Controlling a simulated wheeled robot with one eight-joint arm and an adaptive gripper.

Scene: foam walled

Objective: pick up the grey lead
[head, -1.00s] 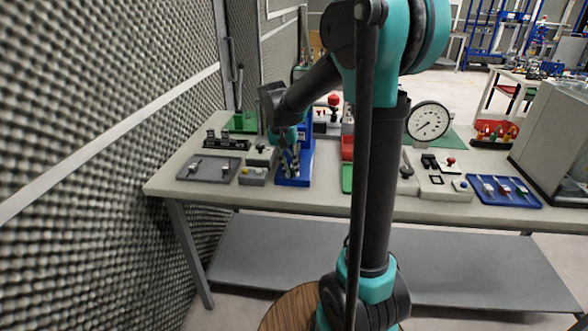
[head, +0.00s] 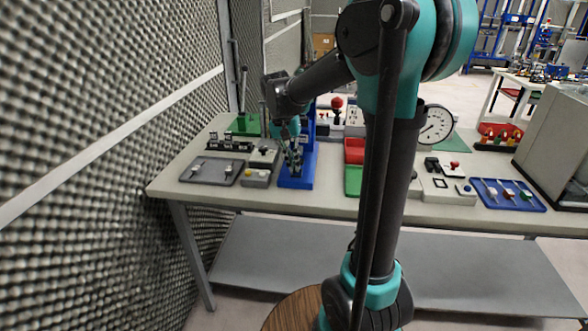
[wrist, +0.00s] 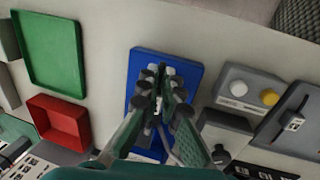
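My gripper (head: 294,165) points down over the blue stand's base at the left part of the bench. In the wrist view its two fingers (wrist: 162,90) are a little apart over the blue base (wrist: 190,68). A small pale piece and a thin grey cable-like curve (wrist: 175,156) show between and below the fingers; I cannot tell if these belong to the grey lead. A dark grey tray (head: 191,176) left of the gripper holds small pale-ended pieces; one such grey piece (wrist: 292,121) shows in the wrist view. Which of these is the grey lead is unclear.
A grey box with white and yellow knobs (wrist: 250,90) stands close beside the blue base. A green tray (wrist: 48,48) and a red bin (wrist: 60,122) lie on the other side. A blue tray with coloured leads (head: 507,194) is far right. A foam wall (head: 95,150) borders the left.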

